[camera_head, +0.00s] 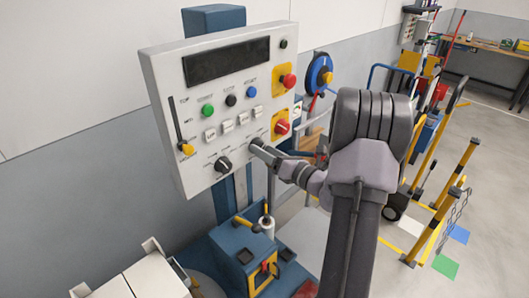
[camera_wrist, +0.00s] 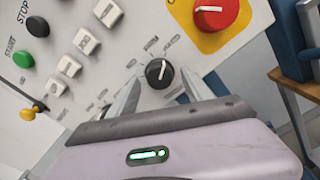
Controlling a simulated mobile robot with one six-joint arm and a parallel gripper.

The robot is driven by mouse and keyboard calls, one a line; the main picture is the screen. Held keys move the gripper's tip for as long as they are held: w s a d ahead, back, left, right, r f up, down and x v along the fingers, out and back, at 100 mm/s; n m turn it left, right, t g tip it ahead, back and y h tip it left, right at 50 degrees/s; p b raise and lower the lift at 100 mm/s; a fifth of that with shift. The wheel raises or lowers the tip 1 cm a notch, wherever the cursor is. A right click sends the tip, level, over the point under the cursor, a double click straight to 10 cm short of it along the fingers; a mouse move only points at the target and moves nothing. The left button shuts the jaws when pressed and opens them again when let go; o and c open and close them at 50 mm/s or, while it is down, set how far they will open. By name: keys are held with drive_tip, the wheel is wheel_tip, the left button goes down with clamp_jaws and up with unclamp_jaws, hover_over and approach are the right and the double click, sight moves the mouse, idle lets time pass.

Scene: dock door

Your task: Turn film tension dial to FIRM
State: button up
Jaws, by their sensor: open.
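A black round dial (camera_wrist: 159,73) with a white pointer mark sits on the light grey control panel (camera_head: 160,75). Small labels ring it, too blurred to read, so I cannot tell which setting it points to. My gripper (camera_wrist: 160,84) is open, with one finger on each side of this dial; contact is not clear. In the head view my gripper (camera_head: 262,150) is at the panel's lower right and hides most of this dial. A second black dial (camera_head: 222,164) is to its lower left. I cannot read which dial is named film tension.
A red rotary switch on a yellow plate (camera_wrist: 216,12) is close to the upper right of the gripper. White push buttons (camera_head: 228,125) and a yellow-knobbed slider (camera_head: 187,149) are also on the panel. A blue machine (camera_head: 245,262) stands below.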

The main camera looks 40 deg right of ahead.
drive_tip(key=shift+w, duration=0.2)
clamp_jaws()
drive_tip(key=shift+n+b, duration=0.3)
drive_tip(key=shift+n, duration=0.1)
drive_tip(key=n+b, duration=0.6)
drive_tip(key=n, duration=0.1)
drive_tip(key=shift+f+b, duration=0.1)
drive_tip(key=shift+b, duration=0.25)
idle(0.4)
unclamp_jaws()
